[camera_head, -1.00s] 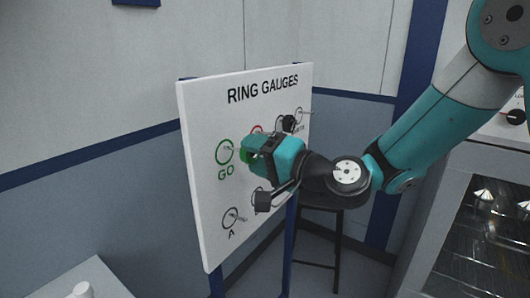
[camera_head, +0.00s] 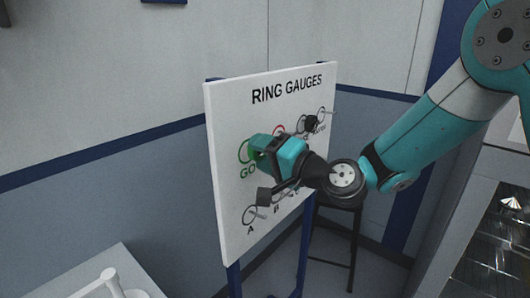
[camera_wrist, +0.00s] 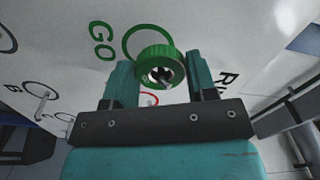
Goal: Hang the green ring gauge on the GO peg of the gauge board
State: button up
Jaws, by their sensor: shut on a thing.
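The green ring gauge (camera_wrist: 160,64) is held between the fingers of my gripper (camera_wrist: 161,76) in the wrist view. In the head view my gripper (camera_head: 259,153) is close in front of the gauge board (camera_head: 226,205), beside the GO mark (camera_head: 243,153), and only a sliver of green shows at its fingers. The wrist view shows the green GO circle (camera_wrist: 127,42) partly behind the ring. A small metallic pin, seemingly the GO peg (camera_wrist: 166,77), shows in the ring's bore. I cannot tell whether the ring is around it or just in front.
Other pegs with printed circles are on the board, including peg A (camera_head: 252,214) below. A dark ring (camera_head: 311,122) hangs at the upper right. A black stool (camera_head: 338,205) stands behind the board, and a white table (camera_head: 85,275) is at lower left.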

dwell(0.3)
jog(key=o, duration=1.1)
jog(key=b+v, duration=0.9)
jog(key=v, duration=0.8)
jog(key=s+a+f+n+g+h, duration=0.35)
jog(key=s+f+n+g, duration=0.4)
jog(key=s, duration=0.35)
jog(key=s+d+f+n+g+h, duration=0.1)
jog(key=s+d+h, duration=0.1)
jog(key=s+d+f+n+g+h, duration=0.1)
jog(key=s+d+h, duration=0.1)
jog(key=s, duration=0.1)
jog(key=s+d+f+n+g+h, duration=0.1)
jog(key=s+d+h, duration=0.1)
jog(key=d, duration=0.1)
jog(key=shift+s+f+g+h, duration=0.15)
jog(key=shift+s+g+h, duration=0.1)
jog(key=shift+s, duration=0.05)
